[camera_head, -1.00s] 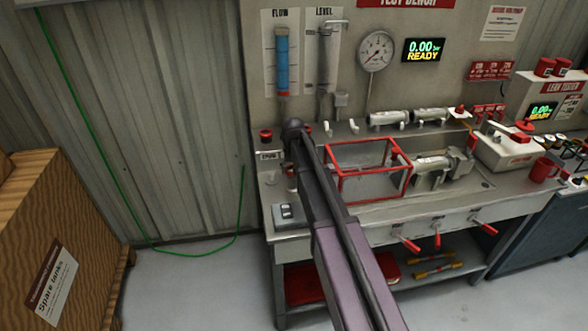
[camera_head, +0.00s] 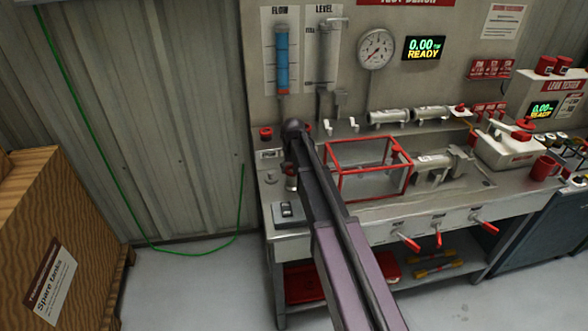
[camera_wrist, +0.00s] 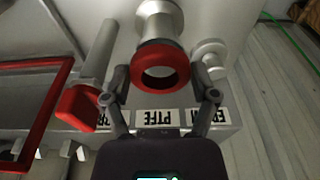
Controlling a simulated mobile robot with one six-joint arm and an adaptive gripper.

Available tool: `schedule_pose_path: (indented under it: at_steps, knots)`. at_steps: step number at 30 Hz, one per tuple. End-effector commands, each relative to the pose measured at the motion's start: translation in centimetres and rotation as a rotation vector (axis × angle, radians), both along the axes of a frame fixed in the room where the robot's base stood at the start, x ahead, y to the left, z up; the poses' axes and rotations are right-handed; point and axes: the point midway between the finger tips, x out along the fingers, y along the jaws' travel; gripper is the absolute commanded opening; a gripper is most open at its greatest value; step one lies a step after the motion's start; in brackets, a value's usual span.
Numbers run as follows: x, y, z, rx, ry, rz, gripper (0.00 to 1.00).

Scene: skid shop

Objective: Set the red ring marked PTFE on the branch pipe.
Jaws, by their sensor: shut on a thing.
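In the wrist view my gripper (camera_wrist: 160,82) is shut on a red ring (camera_wrist: 160,86), one finger on each side. The ring's hole faces the camera. A pale round metal post (camera_wrist: 160,20) with a flared end stands directly behind the ring; I cannot tell whether they touch. A label reading PTFE (camera_wrist: 158,117) lies just in front.
A red wire-frame cage (camera_head: 365,197) stands on the bench between my arm and the fitting. A red-ended lever (camera_wrist: 78,108) is close left of my gripper, and a pale round post (camera_wrist: 210,55) is close right. Red-handled valves (camera_head: 409,242) line the bench front.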

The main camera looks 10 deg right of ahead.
Motion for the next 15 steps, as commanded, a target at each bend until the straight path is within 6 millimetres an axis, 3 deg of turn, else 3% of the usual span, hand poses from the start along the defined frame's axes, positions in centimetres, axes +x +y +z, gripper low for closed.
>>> schedule_pose_path:
  at_steps: [15]
  knots:
    - [0.0,0.04,-0.73,0.0,0.0,0.0,0.41]
